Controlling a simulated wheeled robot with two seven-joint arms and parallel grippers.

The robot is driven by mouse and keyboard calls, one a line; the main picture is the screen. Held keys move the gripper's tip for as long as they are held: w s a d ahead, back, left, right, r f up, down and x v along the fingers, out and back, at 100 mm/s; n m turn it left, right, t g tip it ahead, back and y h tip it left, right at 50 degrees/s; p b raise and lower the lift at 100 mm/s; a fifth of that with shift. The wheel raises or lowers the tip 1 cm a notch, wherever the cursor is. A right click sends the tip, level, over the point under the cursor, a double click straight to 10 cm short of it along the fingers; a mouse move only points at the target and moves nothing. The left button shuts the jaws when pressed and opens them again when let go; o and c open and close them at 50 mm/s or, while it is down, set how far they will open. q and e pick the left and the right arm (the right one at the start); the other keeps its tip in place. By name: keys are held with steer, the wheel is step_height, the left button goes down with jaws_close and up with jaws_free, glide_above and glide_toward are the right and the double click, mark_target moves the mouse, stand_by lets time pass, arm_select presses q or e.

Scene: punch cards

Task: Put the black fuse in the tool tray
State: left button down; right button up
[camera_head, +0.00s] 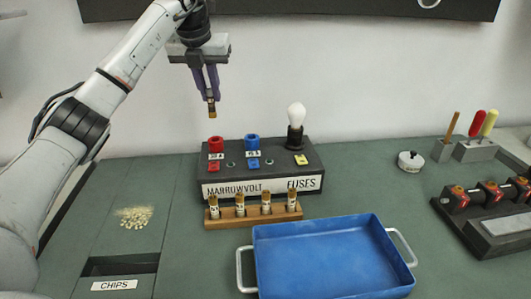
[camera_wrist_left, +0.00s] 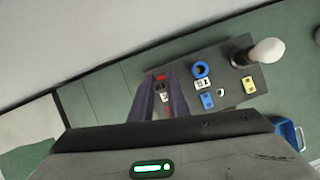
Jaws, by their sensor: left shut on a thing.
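My left gripper (camera_head: 211,92) is raised above the fuse box, its purple fingers pointing down. It is shut on a small fuse (camera_head: 211,108) with a brass end and a dark part; the fingers hide most of it, so its full colour is unclear. In the left wrist view the fingers (camera_wrist_left: 163,98) show, but the fuse is not clear. The blue tray (camera_head: 255,262) with two metal handles lies on the bench in front, to the right of and below the gripper. My right gripper is not in view.
The dark fuse box (camera_head: 275,170) has red and blue sockets and an upright bulb (camera_head: 296,117). A wooden rack (camera_head: 236,218) holding several brass-capped fuses stands between box and tray. Chips (camera_head: 134,217) lie left. A small white pot (camera_head: 410,162) and tools in a holder (camera_head: 474,150) stand right.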

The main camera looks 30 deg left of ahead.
arm_select(q)
steer(key=w+d+m+h, duration=0.2)
steer(key=d+m, duration=0.3)
steer(key=d, duration=0.7)
steer(key=m+g+h+b, duration=0.2)
steer(key=m+h+b, duration=0.15)
steer(key=m, duration=0.95)
glide_above(330, 281)
step_height(330, 281, down, 8)
step_height(330, 281, down, 10)
steer(key=shift+a+r+p, duration=0.1)
steer(key=shift+r+p, duration=0.05)
steer(key=shift+p, duration=0.55)
steer(key=shift+h, duration=0.25)
